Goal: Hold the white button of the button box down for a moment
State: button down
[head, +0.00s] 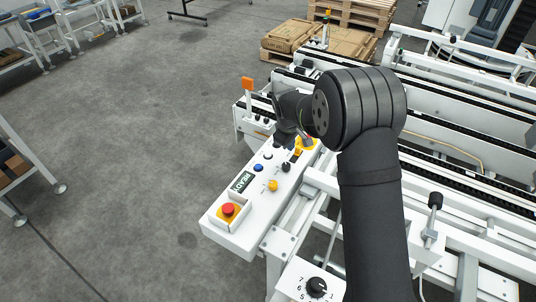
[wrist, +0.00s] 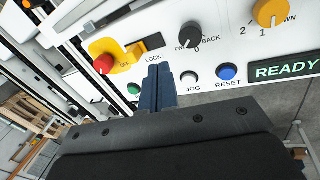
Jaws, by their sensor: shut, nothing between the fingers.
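The button box (head: 215,224) is a long white panel in the middle of the head view. Its white button, labelled JOG (wrist: 189,77), has a dark ring and lies between the blue RESET button (wrist: 227,71) and my fingers in the wrist view. My gripper (wrist: 157,70) is shut and empty, its blue fingers pressed together. The fingertips are over the panel, just left of the white button and right of the green button (wrist: 134,88). I cannot tell how far they are above the panel. In the head view my gripper (head: 284,143) is dark and partly hidden by my arm.
A READY display (head: 243,181), a red emergency stop (head: 228,209) and a yellow knob (head: 272,185) sit on the near part of the panel. White conveyor rails lie right.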

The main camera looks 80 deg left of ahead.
jog(key=s+a+r+n+t+y, duration=0.1)
jog(key=a+n+y, duration=0.3)
jog(key=n, duration=0.5)
jog(key=r+n+g+y, duration=0.2)
jog(key=n+y, duration=0.1)
jog(key=n, duration=0.6)
send_over(268, 156)
jog(key=shift+f, duration=0.2)
jog(key=shift+f, duration=4.25)
jog(key=shift+f, duration=0.1)
jog(key=shift+f, duration=0.35)
jog(key=shift+f, duration=0.45)
dwell(0.6)
